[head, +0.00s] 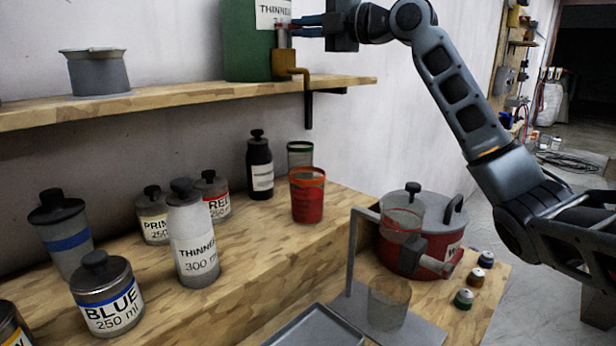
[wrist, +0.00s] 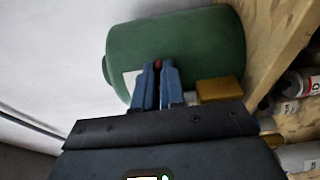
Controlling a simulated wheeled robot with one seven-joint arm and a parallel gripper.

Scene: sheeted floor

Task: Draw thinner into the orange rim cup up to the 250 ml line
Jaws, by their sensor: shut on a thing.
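The green thinner drum (head: 250,50) stands on the upper shelf, with a white THINNER label. A brass tap (head: 284,66) at its front has a spout bending down past the shelf edge. My gripper (head: 288,28) is shut on the tap handle (head: 282,40), a grey upright piece with a bit of red. In the wrist view the gripper (wrist: 157,70) shows a red bit between its blue fingers. A cup with an orange-red rim (head: 307,196) stands upright on the bench, roughly below the spout. Its wall looks red; I cannot read its lines or tell its fill level.
A green-rimmed cup (head: 300,153) and a black bottle (head: 260,165) stand behind the cup. Several labelled jars and a THINNER bottle (head: 193,240) are at left. A stand (head: 352,250) and a red pot (head: 425,245) are at right. A grey pot (head: 97,75) sits on the shelf.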

